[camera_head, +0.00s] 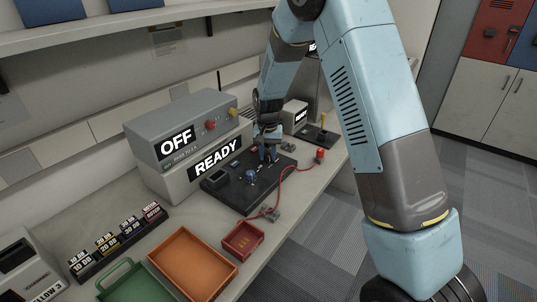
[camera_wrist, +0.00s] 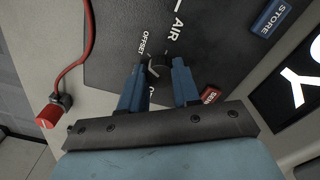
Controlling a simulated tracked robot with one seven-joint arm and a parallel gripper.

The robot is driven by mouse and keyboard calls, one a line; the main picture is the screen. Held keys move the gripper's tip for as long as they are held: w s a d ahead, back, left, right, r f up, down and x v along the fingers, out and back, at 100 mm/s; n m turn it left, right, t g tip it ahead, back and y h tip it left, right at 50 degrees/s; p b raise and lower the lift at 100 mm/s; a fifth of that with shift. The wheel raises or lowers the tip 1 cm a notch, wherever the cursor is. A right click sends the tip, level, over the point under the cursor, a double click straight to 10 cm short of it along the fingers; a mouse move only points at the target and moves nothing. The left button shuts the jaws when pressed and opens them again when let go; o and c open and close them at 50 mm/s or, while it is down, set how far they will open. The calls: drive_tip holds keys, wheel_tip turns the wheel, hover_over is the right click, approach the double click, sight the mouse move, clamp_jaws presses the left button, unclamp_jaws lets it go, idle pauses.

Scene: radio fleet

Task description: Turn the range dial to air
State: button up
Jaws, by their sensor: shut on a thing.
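The range dial (camera_wrist: 159,68) is a dark round knob on the black panel (camera_wrist: 115,45) in the wrist view. The labels AIR and OFFSET stand above it, and another label below it is partly hidden by my gripper. My gripper (camera_wrist: 158,75) has its two blue fingers on either side of the dial, shut on it. I cannot tell which label the dial points to. In the head view my gripper (camera_head: 268,153) is down at the far part of the black panel (camera_head: 222,193), and the dial is hidden there.
A blue STORE button (camera_wrist: 270,17) and a red button (camera_wrist: 210,95) lie near the dial. A red cable (camera_head: 281,190) runs along the panel's right side. Grey boxes reading OFF (camera_head: 178,140) and READY (camera_head: 217,157) stand behind. Orange (camera_head: 222,262) and green trays sit in front.

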sight(268, 155)
drive_tip(key=m, duration=0.6)
drive_tip(key=shift+s+f, duration=0.1)
drive_tip(key=shift+s, duration=0.05)
drive_tip(key=m, duration=0.6)
drive_tip(key=shift+m, duration=0.4)
drive_tip(key=o, duration=1.1)
drive_tip(key=shift+c, duration=0.2)
wheel_tip(268, 155, up, 14)
